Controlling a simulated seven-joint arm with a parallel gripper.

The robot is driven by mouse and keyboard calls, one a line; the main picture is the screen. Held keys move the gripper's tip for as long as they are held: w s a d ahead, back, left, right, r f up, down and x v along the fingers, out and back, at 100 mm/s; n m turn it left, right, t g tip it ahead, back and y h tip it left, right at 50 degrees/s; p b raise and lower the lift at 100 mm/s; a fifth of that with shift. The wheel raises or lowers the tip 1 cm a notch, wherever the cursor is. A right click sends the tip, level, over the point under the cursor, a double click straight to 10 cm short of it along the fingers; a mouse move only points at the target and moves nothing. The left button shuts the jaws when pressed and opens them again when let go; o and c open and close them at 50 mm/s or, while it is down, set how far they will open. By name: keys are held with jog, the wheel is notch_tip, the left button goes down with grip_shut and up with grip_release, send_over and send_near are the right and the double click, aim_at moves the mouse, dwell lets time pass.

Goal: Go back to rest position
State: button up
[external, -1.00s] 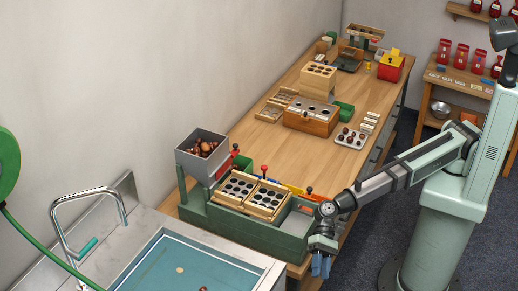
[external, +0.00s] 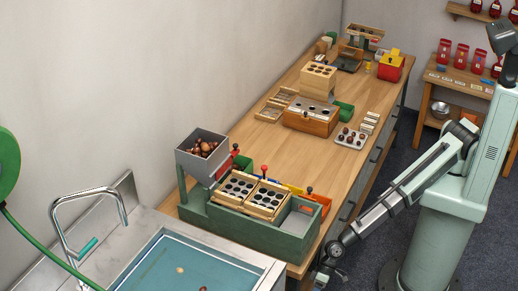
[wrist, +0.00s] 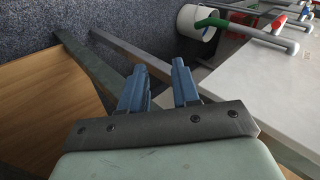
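My gripper shows in the wrist view (wrist: 160,88) with its two blue fingers a gap apart and nothing between them. It points down toward the dark floor, between a wooden surface and a pale worktop. In the external view my wrist is low at the bottom edge, in front of the bench; the fingers are out of frame there. My arm reaches down and left from my column. The wooden bench (external: 325,150) is behind it.
A green sorting station (external: 245,232) with a grey chestnut hopper (external: 202,160) and two hole trays is on the near bench end. A sink (external: 180,270) is at the lower left. A wooden box (external: 312,118) and a chestnut tray (external: 350,139) stand farther back. Floor is clear beside the bench.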

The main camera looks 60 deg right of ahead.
jog(key=d+f+n+t+h, duration=0.15)
jog(key=d+f+n, duration=0.25)
jog(key=d+f, duration=0.75)
jog(key=d+f+n+h, duration=0.3)
jog(key=d+f, duration=0.6)
jog(key=d, duration=0.6)
jog(key=s+d+r+m+g+h, duration=0.1)
jog(key=s+d, duration=0.4)
jog(key=d, duration=0.7)
jog(key=s+d+r+m+g+h, duration=0.2)
jog(key=s+d+r+m+g, duration=0.2)
jog(key=d, duration=0.9)
jog(key=s+d+r+m+g+h, duration=0.1)
jog(key=s+d+r+m+g, duration=0.2)
jog(key=d, duration=1)
jog(key=s+g, duration=0.1)
jog(key=s, duration=0.2)
jog(key=shift+s+m, duration=0.25)
jog(key=shift+m, duration=0.05)
jog(key=shift+h, duration=0.25)
